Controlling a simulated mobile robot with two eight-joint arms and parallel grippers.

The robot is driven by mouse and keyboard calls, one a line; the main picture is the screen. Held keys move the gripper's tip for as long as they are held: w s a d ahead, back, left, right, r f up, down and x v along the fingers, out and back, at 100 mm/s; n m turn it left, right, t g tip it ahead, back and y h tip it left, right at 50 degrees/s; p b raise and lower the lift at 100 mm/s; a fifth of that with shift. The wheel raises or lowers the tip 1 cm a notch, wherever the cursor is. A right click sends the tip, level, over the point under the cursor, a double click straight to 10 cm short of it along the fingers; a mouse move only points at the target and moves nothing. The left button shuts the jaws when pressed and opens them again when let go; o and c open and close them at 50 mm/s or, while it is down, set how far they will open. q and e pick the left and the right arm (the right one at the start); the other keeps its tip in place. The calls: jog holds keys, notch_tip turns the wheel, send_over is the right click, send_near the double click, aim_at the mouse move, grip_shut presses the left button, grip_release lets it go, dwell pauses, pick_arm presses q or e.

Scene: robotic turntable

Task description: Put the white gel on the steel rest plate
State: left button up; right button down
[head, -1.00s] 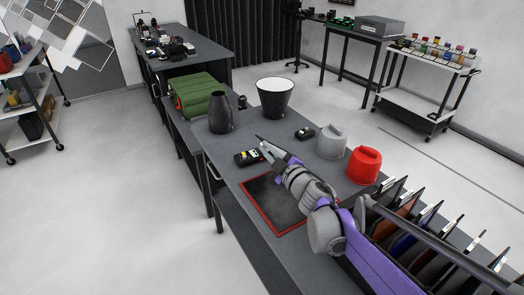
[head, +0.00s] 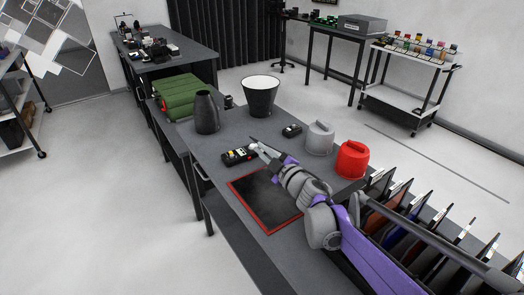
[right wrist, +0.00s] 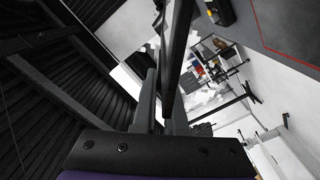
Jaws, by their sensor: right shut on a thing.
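My right gripper (head: 256,147) reaches from the lower right over the table, its tips just beside a black handset with a yellow button. In the right wrist view its fingers (right wrist: 160,105) are shut on a dark, narrow bar-like thing (right wrist: 177,45), seen nearly edge-on. I cannot tell whether this is the white gel. A dark square plate with a red border (head: 262,203) lies bare on the table, left of my right arm. No plate is clearly recognisable as the steel rest plate. My left gripper is not in view.
The black handset (head: 238,155), a dark vase (head: 207,112), a black pot (head: 261,97), a grey lidded thing (head: 320,139) and a red one (head: 352,160) stand on the table (head: 225,180). A rack of several framed sheets (head: 410,215) stands at the right. A green roll (head: 187,93) lies farther back.

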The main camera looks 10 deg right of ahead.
jog(key=shift+f+b, duration=0.35)
jog(key=shift+f, duration=0.15)
jog(key=c, duration=0.9)
grip_release()
notch_tip(320, 180, up, 10)
jog(key=shift+r+p, duration=0.1)
jog(key=shift+p, duration=0.75)
